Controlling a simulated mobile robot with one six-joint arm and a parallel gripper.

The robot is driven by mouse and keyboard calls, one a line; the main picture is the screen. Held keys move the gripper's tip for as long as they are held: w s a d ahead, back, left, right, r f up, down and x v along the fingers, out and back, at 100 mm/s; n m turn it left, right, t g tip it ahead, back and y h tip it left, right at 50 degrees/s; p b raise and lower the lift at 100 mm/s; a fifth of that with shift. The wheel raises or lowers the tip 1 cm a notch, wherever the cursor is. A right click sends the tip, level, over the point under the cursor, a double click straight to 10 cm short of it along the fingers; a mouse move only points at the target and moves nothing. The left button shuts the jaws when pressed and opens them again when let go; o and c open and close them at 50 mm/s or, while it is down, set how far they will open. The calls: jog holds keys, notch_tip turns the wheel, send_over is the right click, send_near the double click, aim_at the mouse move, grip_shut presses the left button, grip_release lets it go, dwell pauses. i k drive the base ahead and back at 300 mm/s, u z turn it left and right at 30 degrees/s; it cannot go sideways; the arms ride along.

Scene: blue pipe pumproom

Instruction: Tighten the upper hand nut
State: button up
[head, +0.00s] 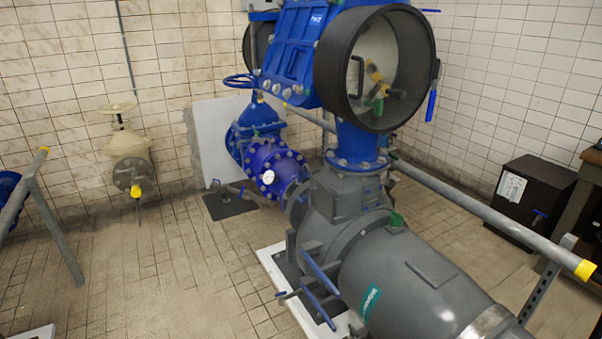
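I cannot pick out the upper hand nut with certainty. A large black round housing (330,68) sits at the top of the blue pipework, with a pale interior. Inside it show a small yellow part (374,72), a green part (376,105) and a dark curved handle (357,76); they are too small to identify. A blue lever (432,104) hangs at the right of the housing. Lower down, blue bars (320,277) stick out beside the grey pump casing. My gripper is not in view.
The grey pump (400,275) fills the lower right. A grey rail (490,215) with a yellow end crosses in front of a black box (530,200). A cream valve (127,150) is on the left wall. The tiled floor at lower left is mostly clear.

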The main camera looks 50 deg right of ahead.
aim_at(300, 175)
jog(key=z, duration=0.5)
jog(key=i, duration=1.15)
